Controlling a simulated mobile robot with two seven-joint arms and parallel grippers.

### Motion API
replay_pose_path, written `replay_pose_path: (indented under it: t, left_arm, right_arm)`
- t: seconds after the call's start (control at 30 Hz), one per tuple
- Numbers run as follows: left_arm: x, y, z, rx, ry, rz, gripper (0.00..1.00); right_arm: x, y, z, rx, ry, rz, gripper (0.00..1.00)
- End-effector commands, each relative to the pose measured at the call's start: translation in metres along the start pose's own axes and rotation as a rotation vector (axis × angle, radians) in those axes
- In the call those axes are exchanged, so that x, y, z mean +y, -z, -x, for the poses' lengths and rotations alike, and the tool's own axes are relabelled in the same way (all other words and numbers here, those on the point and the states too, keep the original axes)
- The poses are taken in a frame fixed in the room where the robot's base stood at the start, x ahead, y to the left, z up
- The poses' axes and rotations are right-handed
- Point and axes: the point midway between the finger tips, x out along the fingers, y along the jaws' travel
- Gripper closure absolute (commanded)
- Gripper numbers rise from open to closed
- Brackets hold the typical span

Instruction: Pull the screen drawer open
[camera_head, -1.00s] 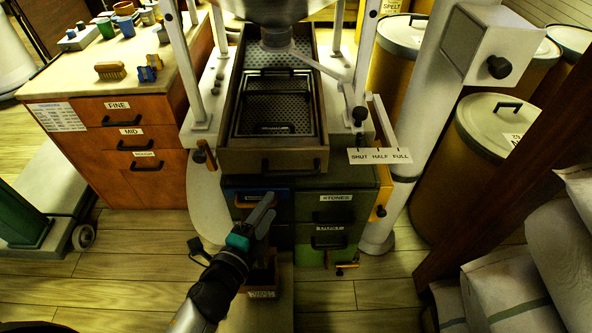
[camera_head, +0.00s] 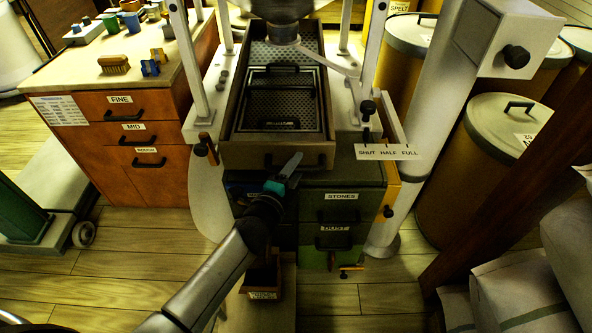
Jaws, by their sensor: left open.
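The screen drawer (camera_head: 240,152) is a brown box with a perforated screen and a smaller framed sieve inside. It sits in the machine below the hopper. Its dark bar handle (camera_head: 312,161) is on the front face. My left gripper (camera_head: 291,166) is open, just in front of the drawer front at the handle's left part, and partly covers it. I cannot tell whether the fingers are around the handle or only in front of it. My right gripper is not in view.
Below the drawer are green drawers labelled STONES (camera_head: 341,196) and DUST (camera_head: 334,229). A lever plate (camera_head: 388,152) reading SHUT HALF FULL juts out at the right. An orange cabinet (camera_head: 130,165) stands left, barrels (camera_head: 480,165) and sacks (camera_head: 520,285) right.

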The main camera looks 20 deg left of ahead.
Motion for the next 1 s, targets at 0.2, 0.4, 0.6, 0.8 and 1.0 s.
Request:
replay_pose_path:
  t: [0.2,0.4,0.6,0.8,1.0]
  left_arm:
    - [0.0001,-0.0001,-0.0033,0.0,-0.001,0.0,0.48]
    - [-0.0001,-0.0001,-0.0031,0.0,0.0,0.0,0.55]
    - [-0.0002,-0.0001,-0.003,0.0,0.0,0.0,0.77]
    - [-0.0001,-0.0001,-0.0029,0.0,0.0,0.0,1.0]
    - [0.0,-0.0001,-0.0029,0.0,0.0,0.0,1.0]
  right_arm:
    - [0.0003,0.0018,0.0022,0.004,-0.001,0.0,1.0]
    - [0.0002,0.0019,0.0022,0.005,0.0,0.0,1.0]
    - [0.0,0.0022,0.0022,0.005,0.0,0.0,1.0]
    - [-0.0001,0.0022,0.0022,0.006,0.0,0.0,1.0]
    - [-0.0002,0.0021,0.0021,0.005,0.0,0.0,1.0]
